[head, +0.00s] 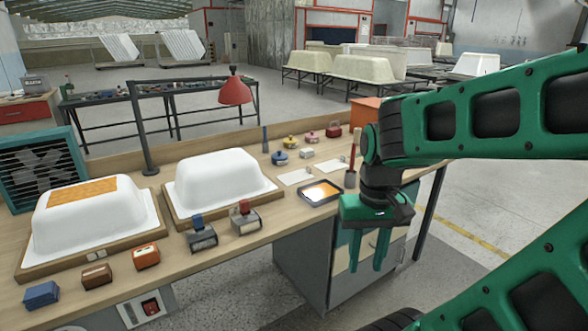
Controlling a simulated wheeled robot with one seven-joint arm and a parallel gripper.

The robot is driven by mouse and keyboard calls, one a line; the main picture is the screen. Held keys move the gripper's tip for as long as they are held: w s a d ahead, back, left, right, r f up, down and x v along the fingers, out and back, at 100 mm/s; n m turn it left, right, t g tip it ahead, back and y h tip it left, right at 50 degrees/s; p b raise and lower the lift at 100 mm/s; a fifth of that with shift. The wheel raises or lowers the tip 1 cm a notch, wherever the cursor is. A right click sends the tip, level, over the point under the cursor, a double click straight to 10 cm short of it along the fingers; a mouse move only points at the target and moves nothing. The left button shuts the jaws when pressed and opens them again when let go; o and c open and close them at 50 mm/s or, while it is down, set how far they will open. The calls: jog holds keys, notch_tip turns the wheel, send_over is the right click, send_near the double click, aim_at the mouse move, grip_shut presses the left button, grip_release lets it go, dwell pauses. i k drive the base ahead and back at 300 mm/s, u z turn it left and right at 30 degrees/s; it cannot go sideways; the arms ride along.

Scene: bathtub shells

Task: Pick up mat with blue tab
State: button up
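Two thin white mats lie flat on the workbench, a left one (295,177) and a right one (331,165). They are small in the head view, and I cannot tell which has a blue tab. My gripper (366,262) hangs with its fingers pointing down, in the picture to the right of and below the mats. Its two green fingers are apart with nothing visible between them. It is clear of the mats.
The workbench (190,262) bears two white tub shells (95,215) (222,180), a dark tray with a glowing orange face (320,192), and a red-handled brush in a cup (351,178). Grey boxes with blue (202,236) and red (245,218) tops stand in front. A red lamp (235,92) rises behind.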

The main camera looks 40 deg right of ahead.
aim_at(330, 167)
jog(key=z, duration=0.4)
jog(key=i, duration=1.25)
jog(key=u, duration=0.75)
jog(key=k, duration=0.9)
jog(key=z, duration=1.4)
